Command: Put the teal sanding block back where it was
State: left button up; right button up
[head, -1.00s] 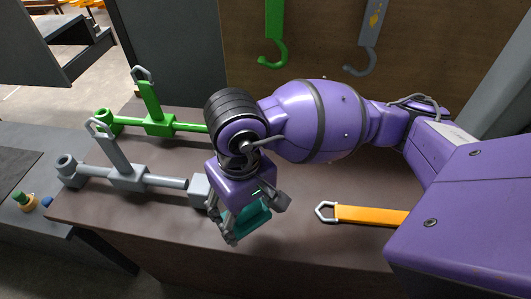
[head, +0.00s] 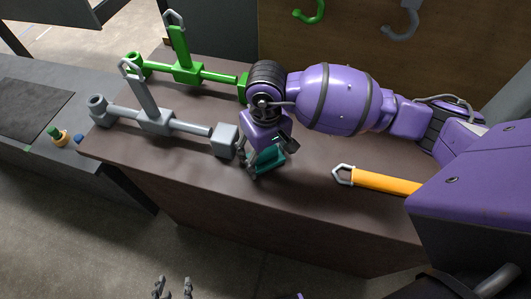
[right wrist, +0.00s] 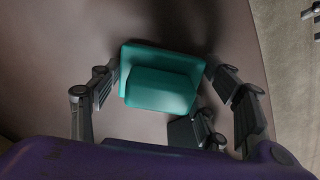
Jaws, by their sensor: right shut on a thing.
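The teal sanding block (head: 268,158) is between the fingers of my right gripper (head: 262,160), over the front part of the brown table (head: 310,215). In the right wrist view the block (right wrist: 160,88) shows a wide base with a smaller raised part, and my right gripper's fingers (right wrist: 158,100) stand around it. The gripper is shut on the block. I cannot tell whether the block touches the tabletop. Only the fingertips of my left gripper (head: 172,287) show at the bottom edge of the head view, apart and empty, in front of the table.
A grey bar tool (head: 155,122) lies just left of my right gripper, with a green one (head: 187,73) behind it. An orange-handled tool (head: 385,183) lies to the right. Hooks (head: 400,22) hang on the back board. Bare tabletop lies between the block and the orange handle.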

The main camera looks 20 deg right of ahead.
jog(key=shift+f, duration=0.3)
jog(key=o, duration=1.8)
jog(key=shift+r, duration=0.1)
jog(key=shift+r, duration=0.1)
notch_tip(320, 180, up, 12)
jog(key=shift+r, duration=0.2)
